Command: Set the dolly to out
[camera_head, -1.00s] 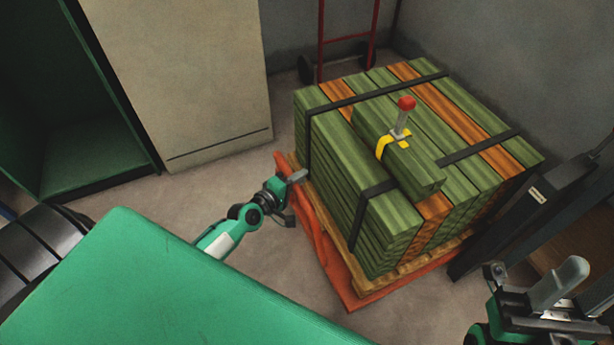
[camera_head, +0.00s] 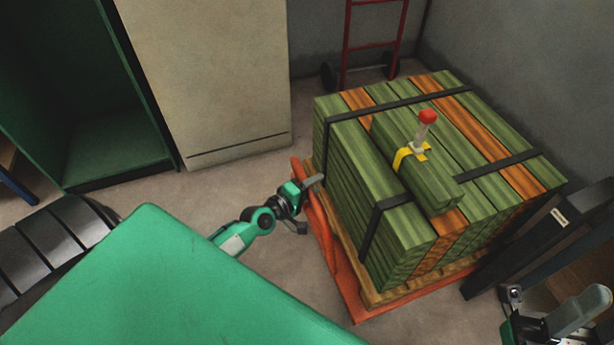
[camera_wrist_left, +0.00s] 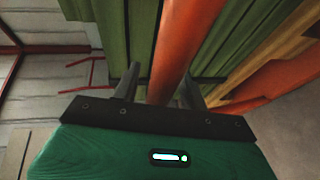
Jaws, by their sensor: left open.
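The orange dolly (camera_head: 352,300) lies low under a wooden pallet (camera_head: 375,297) that bears a strapped stack of green and orange-brown timber (camera_head: 440,165). A thick orange bar (camera_head: 325,250) rises along its near left side. My left gripper (camera_head: 309,205) is at this bar, level with the lower part of the stack. In the left wrist view the orange bar (camera_wrist_left: 185,45) runs between the two spread fingers (camera_wrist_left: 158,92); I cannot tell if they touch it. My right gripper (camera_head: 578,312) is partly in view at the lower right, away from the dolly, its jaws unclear.
A red-knobbed lever (camera_head: 425,130) with a yellow strap stands on the timber. A dark upright frame (camera_head: 540,235) is close on the right. A red hand truck (camera_head: 375,48) stands behind. Floor is clear left of the dolly.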

